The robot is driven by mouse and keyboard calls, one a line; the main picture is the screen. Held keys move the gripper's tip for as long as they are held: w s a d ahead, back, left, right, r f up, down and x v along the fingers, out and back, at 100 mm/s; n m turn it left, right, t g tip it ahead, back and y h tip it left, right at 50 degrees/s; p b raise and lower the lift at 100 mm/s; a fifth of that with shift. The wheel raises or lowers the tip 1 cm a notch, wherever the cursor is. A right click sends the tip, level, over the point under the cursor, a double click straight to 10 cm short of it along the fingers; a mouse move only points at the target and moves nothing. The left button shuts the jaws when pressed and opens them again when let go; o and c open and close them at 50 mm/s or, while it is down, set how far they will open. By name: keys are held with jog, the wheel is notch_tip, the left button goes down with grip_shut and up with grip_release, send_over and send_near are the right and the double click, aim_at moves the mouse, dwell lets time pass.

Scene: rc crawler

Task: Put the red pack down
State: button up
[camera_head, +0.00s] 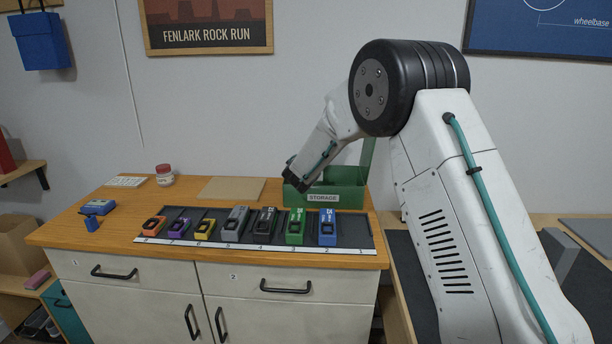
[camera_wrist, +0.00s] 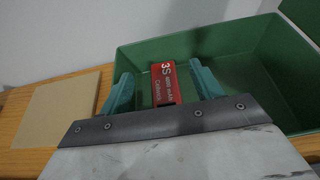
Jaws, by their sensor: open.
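The red pack (camera_wrist: 165,84) shows in the wrist view with white lettering reading 3S. It lies inside the green storage box (camera_wrist: 245,42), near the box's left side. My gripper (camera_wrist: 159,76) is open, with one teal finger on each side of the pack. Small gaps show between the fingers and the pack. In the head view my gripper (camera_head: 292,182) is at the left end of the storage box (camera_head: 345,198), and the red pack is hidden there.
A dark rack (camera_head: 352,229) in front of the box holds several coloured packs; its right-end slot is empty. A tan board (camera_head: 231,189) lies left of the box. A red-lidded jar (camera_head: 164,176) and a blue item (camera_head: 98,207) stand farther left.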

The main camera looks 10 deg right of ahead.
jog(key=v, duration=1.2)
jog(key=s+d+r+m+g+h, duration=0.25)
jog(key=s+d+r+m, duration=0.35)
jog(key=s+m, duration=0.4)
jog(key=s+d+r+m+g+h, duration=0.2)
jog(key=s+d+r+m+g, duration=0.25)
jog(key=s+d+m, duration=0.55)
jog(key=s+a+f+m+g+y, duration=0.1)
jog(key=s+m+g, duration=0.15)
jog(key=s, duration=0.75)
jog(key=s+f+m+g+y, duration=0.15)
jog(key=s+m, duration=0.25)
jog(key=s, duration=0.5)
jog(key=s+a+f+m+y, duration=0.2)
jog(key=s+a+m+y, duration=0.4)
jog(key=s, duration=0.7)
jog(key=shift+a+f+g, duration=0.3)
jog(key=shift+a+f, duration=0.1)
jog(key=shift+a, duration=0.8)
